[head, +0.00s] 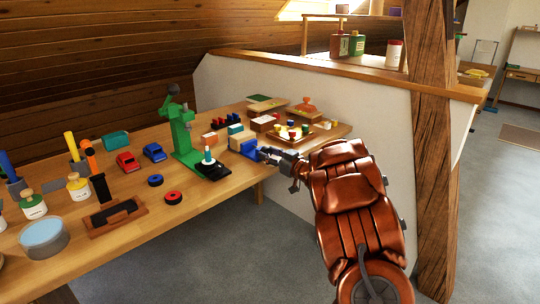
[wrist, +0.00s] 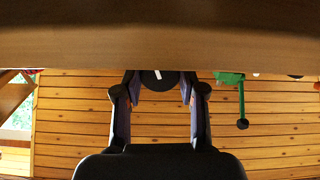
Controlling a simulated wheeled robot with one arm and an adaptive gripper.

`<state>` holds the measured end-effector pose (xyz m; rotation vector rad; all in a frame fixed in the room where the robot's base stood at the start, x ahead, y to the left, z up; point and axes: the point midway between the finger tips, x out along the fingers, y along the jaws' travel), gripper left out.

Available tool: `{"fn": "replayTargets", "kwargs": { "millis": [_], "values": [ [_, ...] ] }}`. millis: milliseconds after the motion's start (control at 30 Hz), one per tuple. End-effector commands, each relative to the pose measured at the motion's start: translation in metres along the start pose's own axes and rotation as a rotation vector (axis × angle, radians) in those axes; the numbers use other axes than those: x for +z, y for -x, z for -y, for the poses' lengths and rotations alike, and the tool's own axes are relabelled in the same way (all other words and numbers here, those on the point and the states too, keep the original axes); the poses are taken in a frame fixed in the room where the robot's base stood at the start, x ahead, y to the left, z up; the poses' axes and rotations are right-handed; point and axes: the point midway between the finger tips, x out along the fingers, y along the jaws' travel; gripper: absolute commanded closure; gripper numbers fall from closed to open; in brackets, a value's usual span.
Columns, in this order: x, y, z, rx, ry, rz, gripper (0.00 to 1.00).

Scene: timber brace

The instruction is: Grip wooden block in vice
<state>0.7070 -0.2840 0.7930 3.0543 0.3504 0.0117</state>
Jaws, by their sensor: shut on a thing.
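A blue vice (head: 249,149) stands at the right front edge of the workbench. A pale wooden block (head: 241,137) shows at the vice, by its jaws; whether they touch it is too small to tell. My gripper (head: 266,155) is at the near end of the vice, reaching in from the right. In the wrist view my gripper (wrist: 160,88) has a finger on each side of a black round knob with a white mark (wrist: 157,77) and is shut on it. The vice body and block are hidden there behind a wide wooden band.
A green drill press (head: 182,138) stands left of the vice. A tray with coloured pegs (head: 293,134) and wooden boxes lie behind and right. Toy cars (head: 128,161) and bottles are further left. A white half wall (head: 300,95) backs the bench's right end.

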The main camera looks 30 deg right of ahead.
Motion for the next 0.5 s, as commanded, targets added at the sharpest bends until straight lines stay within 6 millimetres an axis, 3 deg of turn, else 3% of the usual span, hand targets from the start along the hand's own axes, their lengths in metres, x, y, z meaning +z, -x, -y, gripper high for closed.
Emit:
{"fn": "replayTargets", "kwargs": {
  "millis": [200,500],
  "values": [
    [0.0,0.0001,0.0,0.0,0.0,0.0,0.95],
    [-0.0035,-0.0001,-0.0004,0.0,-0.025,0.0,0.95]
  ]
}}
